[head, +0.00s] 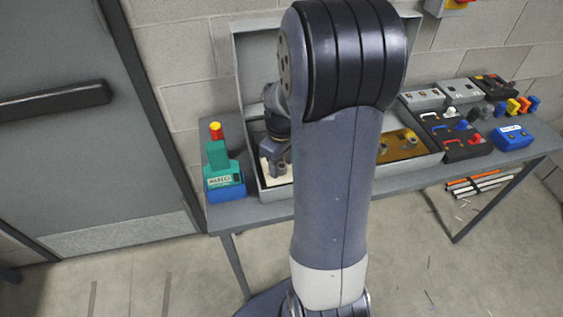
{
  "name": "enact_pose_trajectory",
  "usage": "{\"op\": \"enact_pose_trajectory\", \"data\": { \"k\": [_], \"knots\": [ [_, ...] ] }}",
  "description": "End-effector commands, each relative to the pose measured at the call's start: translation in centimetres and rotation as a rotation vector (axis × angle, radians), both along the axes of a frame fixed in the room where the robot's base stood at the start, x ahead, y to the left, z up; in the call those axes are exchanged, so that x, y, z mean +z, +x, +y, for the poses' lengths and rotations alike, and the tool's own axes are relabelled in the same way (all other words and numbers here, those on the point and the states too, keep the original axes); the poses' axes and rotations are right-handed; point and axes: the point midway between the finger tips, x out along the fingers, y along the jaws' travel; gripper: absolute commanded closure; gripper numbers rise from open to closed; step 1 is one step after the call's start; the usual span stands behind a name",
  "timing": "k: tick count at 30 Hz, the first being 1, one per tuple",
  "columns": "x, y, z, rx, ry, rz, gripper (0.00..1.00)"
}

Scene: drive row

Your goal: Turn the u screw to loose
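My gripper (274,160) points down at the left end of an open grey case (257,183) on the table, close above or at a cream plate (268,181) inside it. My arm covers the middle of the case. The gripper is small and dark here, so I cannot tell if its fingers are open or shut, or if they touch anything. I cannot make out a u screw by name; it may be hidden by the gripper or arm. A brass-coloured plate (408,153) with dark round knobs shows in the case's right part.
A teal and blue device (222,170) with a red and yellow top stands left of the case. Right of it are black and grey boxes (456,133) with switches, coloured plugs (518,106) and a blue box (512,138). A block wall (180,50) stands behind.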

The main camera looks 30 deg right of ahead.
Motion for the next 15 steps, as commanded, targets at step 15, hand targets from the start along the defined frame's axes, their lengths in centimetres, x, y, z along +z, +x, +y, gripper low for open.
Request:
{"op": "enact_pose_trajectory", "data": {
  "k": [15],
  "knots": [
    [2.9, 0.0, 0.0, 0.0, -0.001, -0.005, 0.51]
  ]
}}
